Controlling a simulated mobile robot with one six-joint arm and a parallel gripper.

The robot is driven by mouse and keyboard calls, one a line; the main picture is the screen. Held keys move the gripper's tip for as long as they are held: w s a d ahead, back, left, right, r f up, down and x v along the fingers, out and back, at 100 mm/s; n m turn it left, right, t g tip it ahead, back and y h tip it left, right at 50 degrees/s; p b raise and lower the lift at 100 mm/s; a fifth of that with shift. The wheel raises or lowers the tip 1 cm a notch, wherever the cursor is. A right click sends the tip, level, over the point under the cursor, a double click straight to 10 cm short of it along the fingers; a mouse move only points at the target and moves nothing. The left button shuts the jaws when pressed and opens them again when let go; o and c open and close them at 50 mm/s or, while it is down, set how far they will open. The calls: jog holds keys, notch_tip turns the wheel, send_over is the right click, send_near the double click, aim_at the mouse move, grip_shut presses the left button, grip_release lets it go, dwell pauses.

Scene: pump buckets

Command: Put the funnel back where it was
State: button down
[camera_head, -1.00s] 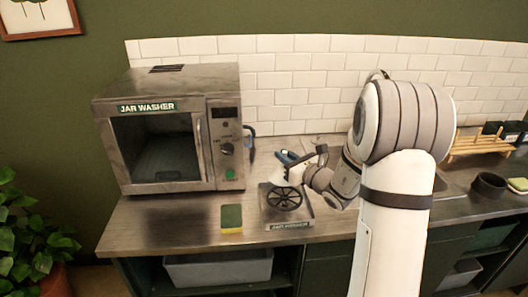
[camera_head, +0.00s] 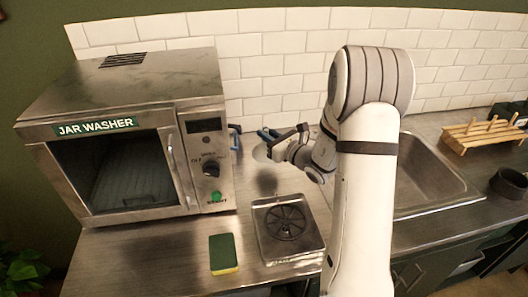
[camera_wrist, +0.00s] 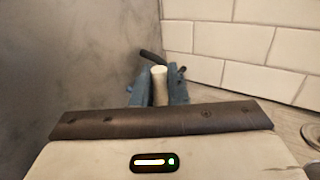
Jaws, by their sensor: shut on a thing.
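My gripper (camera_head: 268,134) is at the back of the counter, between the jar washer and my arm. In the wrist view its two blue fingers (camera_wrist: 158,92) are shut on a pale upright piece (camera_wrist: 159,78), which appears to be part of the funnel. In the head view a pale, blurred shape, likely the funnel (camera_head: 262,153), shows just below the fingers, above the counter. Its full outline is hard to make out, and the arm and fingers hide part of it.
The jar washer (camera_head: 130,140) stands left, with a dark hooked part (camera_head: 235,137) by its right side. A jar rinser (camera_head: 287,228) and a green-yellow sponge (camera_head: 223,254) are in front. A sink (camera_head: 430,175) and wooden rack (camera_head: 484,134) lie right. White tiled wall behind.

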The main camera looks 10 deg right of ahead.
jog(key=shift+f, duration=2.95)
jog(key=shift+f, duration=0.2)
jog(key=c, duration=1.4)
grip_release()
jog(key=shift+r, duration=0.1)
jog(key=shift+c, duration=0.2)
jog(key=shift+r, duration=0.1)
